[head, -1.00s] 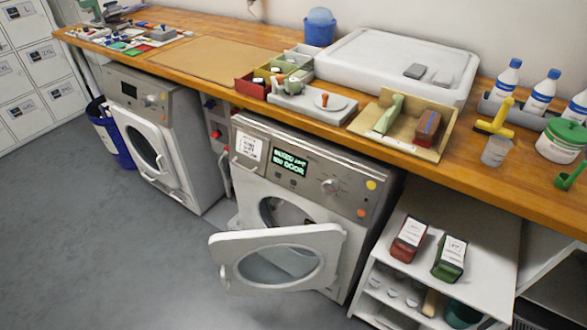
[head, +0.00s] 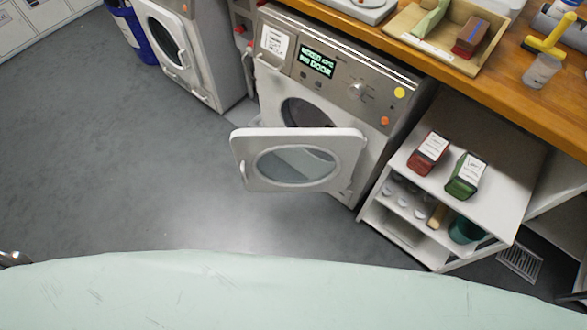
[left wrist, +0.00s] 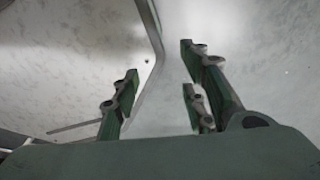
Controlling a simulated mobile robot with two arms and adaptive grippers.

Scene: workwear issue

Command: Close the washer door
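The washer (head: 335,75) stands under the counter in the head view, its panel display lit with text. Its white door (head: 245,160), with a round glass window, stands wide open. It is hinged at the right and swung out over the floor, so part of the dark drum opening (head: 305,112) shows behind it. My left gripper (left wrist: 158,75) shows in the left wrist view with its green fingers apart and nothing between them. Pale, blurred surfaces lie beyond them; I cannot tell what they are.
A second washer (head: 205,50) stands to the left, beside a blue bin (head: 132,35). A white shelf (head: 495,205) with a red box (head: 428,152) and a green box (head: 466,176) stands right of the open door. Grey floor (head: 110,165) in front is free.

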